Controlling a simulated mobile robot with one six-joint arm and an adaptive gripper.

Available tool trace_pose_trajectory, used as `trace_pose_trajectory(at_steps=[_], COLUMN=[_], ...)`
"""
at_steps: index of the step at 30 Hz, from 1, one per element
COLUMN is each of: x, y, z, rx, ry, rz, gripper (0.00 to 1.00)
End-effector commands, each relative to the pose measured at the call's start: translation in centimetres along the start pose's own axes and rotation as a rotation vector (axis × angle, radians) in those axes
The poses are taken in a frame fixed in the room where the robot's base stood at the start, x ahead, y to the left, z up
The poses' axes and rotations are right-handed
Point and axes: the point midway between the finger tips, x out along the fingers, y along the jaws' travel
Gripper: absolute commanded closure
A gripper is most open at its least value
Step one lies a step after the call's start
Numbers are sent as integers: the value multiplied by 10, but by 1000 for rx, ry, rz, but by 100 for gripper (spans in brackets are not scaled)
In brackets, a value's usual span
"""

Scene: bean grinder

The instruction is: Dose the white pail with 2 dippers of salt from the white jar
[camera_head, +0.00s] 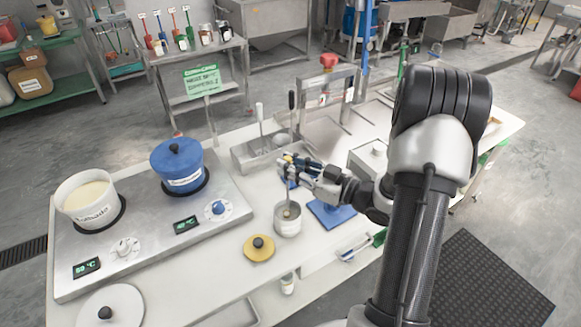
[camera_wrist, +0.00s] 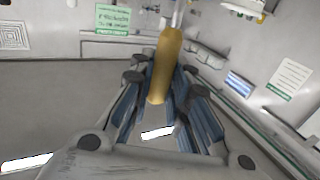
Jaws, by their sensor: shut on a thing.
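My gripper (camera_head: 297,172) is above this jar, shut on the dipper. The dipper's yellow-tan handle (camera_wrist: 166,62) stands between the fingers in the wrist view. Its lower end appears to be in or just over the jar's mouth, and what its bowl holds cannot be told.
A blue lidded pot (camera_head: 178,166) stands on the steel hotplate (camera_head: 155,220). A yellow lid (camera_head: 259,248) lies beside the jar, and a white lid (camera_head: 110,308) lies at the front left. A utensil tray (camera_head: 250,158) is behind the jar. A blue mat (camera_head: 330,214) lies to its right.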

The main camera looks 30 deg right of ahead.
Motion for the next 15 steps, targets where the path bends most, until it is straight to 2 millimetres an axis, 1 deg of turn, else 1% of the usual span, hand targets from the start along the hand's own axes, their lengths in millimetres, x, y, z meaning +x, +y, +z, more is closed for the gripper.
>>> trace_pose_trajectory(at_steps=[1, 15], x=[0, 0], y=[0, 0], z=[-7, -45], rx=[-1, 0], ry=[0, 0], rz=[0, 0], gripper=[100, 100])
